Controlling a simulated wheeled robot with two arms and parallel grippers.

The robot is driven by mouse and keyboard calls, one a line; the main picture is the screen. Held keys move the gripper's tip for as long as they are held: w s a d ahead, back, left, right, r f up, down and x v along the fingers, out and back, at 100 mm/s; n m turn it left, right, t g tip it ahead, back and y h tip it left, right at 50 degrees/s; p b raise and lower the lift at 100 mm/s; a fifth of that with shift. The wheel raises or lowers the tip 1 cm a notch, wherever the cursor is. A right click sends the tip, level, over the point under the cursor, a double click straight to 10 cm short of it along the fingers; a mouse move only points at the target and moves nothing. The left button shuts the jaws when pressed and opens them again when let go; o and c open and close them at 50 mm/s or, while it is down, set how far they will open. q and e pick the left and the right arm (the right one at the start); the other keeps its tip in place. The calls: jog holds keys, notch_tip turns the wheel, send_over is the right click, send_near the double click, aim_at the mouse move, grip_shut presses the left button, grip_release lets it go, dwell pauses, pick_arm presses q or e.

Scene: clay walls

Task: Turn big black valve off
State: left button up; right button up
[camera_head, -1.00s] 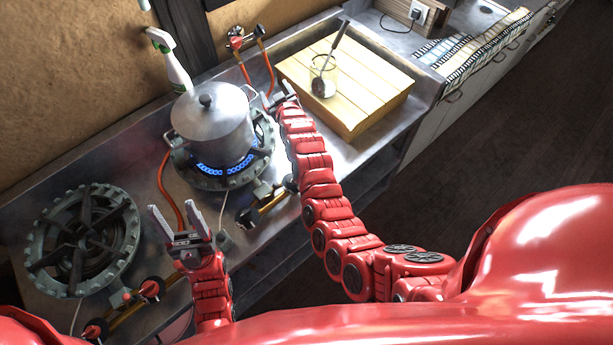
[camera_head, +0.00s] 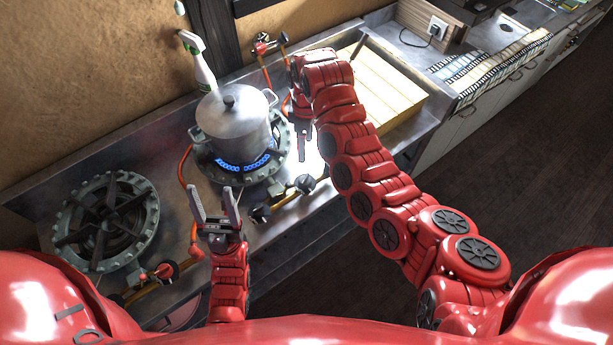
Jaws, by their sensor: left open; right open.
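A black valve knob (camera_head: 260,213) sits at the lower left end of a brass pipe in front of the lit burner (camera_head: 278,166). A smaller dark knob (camera_head: 304,184) sits at the pipe's upper right end. Blue flames (camera_head: 243,163) burn under a lidded metal pot (camera_head: 233,122). My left gripper (camera_head: 212,190) is open and empty, a little left of the black valve knob and apart from it. My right gripper (camera_head: 303,155) points down, open, to the right of the pot and above the smaller knob. My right arm partly hides it.
An unlit burner (camera_head: 104,222) with its own valve (camera_head: 163,271) stands at the left. A spray bottle (camera_head: 197,60) is behind the pot. A wooden box (camera_head: 385,85) stands at the right, partly hidden by my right arm. Orange hoses (camera_head: 185,165) run beside the burner.

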jog(key=b, duration=0.1)
send_near(304, 177)
jog(key=f+p, duration=0.2)
jog(key=f, duration=0.1)
jog(key=shift+s+d+f, duration=0.1)
jog(key=shift+s+f, duration=0.15)
jog(key=shift+f, duration=0.05)
notch_tip(304, 177, down, 4)
jog(key=shift+f, duration=0.2)
jog(key=shift+s+f, duration=0.1)
jog(key=shift+f, duration=0.85)
